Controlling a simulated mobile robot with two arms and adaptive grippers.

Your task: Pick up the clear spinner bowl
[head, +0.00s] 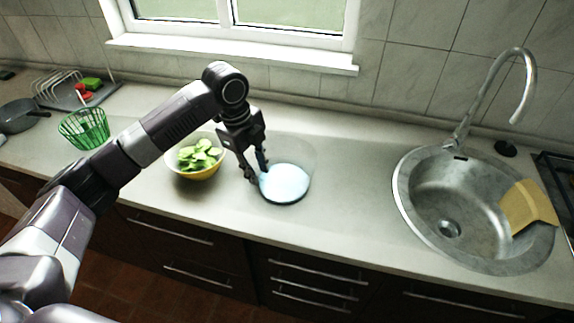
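The clear spinner bowl (297,163) stands on the counter in the middle of the head view. Its see-through wall is faint, and its round base (285,184) looks pale blue-white. My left gripper (257,171) points down at the bowl's left side, with its fingers close to or at the wall. A small gap shows between the fingers. I cannot tell whether they are closed on the wall or only beside it. My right gripper is not in view.
A yellow bowl of green slices (197,173) stands just left of my gripper. A green basket (84,128), a dish rack (62,90) and a pan (18,116) are farther left. A sink (440,229) with a yellow cloth (528,207) is at right. Counter between bowl and sink is clear.

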